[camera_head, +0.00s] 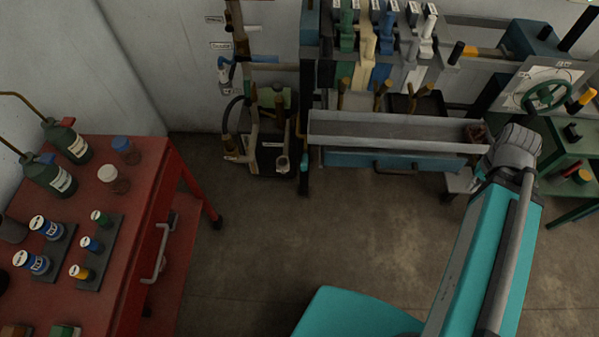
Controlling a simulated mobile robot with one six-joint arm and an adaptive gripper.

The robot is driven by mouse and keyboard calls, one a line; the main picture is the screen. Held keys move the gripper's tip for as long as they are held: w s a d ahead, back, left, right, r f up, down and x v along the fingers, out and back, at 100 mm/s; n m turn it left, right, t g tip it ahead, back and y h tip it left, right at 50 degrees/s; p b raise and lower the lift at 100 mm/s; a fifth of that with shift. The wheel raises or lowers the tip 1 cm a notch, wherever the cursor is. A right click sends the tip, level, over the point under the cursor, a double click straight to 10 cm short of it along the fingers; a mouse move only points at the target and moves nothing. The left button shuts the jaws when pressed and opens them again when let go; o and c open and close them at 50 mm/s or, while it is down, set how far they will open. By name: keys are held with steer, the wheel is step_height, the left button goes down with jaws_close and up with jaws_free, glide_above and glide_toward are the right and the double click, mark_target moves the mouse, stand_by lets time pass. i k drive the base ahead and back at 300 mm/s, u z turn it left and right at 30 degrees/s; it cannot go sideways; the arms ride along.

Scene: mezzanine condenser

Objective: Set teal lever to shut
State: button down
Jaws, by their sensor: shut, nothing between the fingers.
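A row of upright levers stands on a rack at the top centre: a dark green lever (347,32), a cream lever (367,38), a blue lever (385,42) and a white lever (427,38). White tags sit at their tops, too small to read. The green lever is the closest to teal, but I cannot tell for certain that it is the teal one. A small pale blue handle (223,70) is on the pipework to the left. My teal arm rises at the right and ends in view at a grey joint, right of the trough. My gripper is not visible.
A grey trough (390,125) runs below the levers, with brass-coloured handles (380,95) behind it. A red cart (150,185) with bottles and jars stands left. A green handwheel (548,95) and green bench (565,160) are right. The middle floor is clear.

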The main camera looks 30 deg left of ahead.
mark_target(304, 158)
steer(key=u, duration=0.05)
steer(key=k, duration=1.4)
steer(key=u, duration=0.95)
steer(key=i, duration=1.1)
steer(key=z, duration=0.05)
